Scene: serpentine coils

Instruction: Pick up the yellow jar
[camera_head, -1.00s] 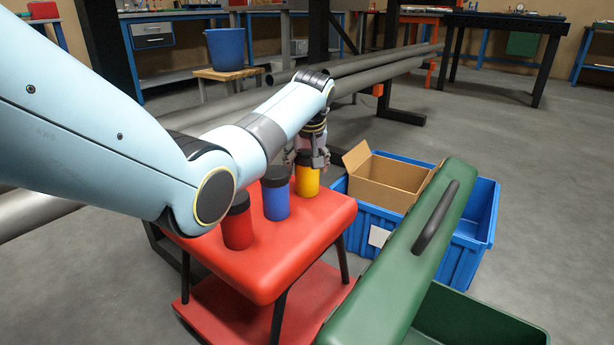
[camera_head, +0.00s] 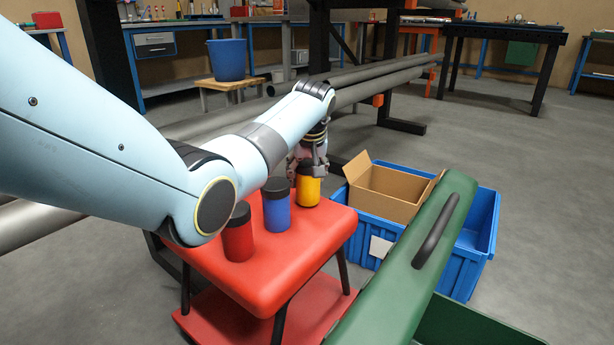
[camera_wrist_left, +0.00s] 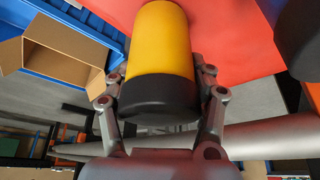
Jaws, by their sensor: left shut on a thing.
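The yellow jar (camera_head: 308,190) with a black lid stands upright at the far right corner of the red stool (camera_head: 285,270). My left gripper (camera_head: 308,172) reaches it from above and is shut on it near the lid. In the left wrist view the yellow jar (camera_wrist_left: 160,45) lies between the two fingers of my left gripper (camera_wrist_left: 160,78), one on each side. My right gripper is not in view.
A blue jar (camera_head: 277,211) and a red jar (camera_head: 238,240) stand on the stool, left of the yellow jar. A blue crate (camera_head: 470,262) with a cardboard box (camera_head: 385,192) stands right of the stool. A green lidded case (camera_head: 400,280) is in front. Grey pipes (camera_head: 385,75) run behind.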

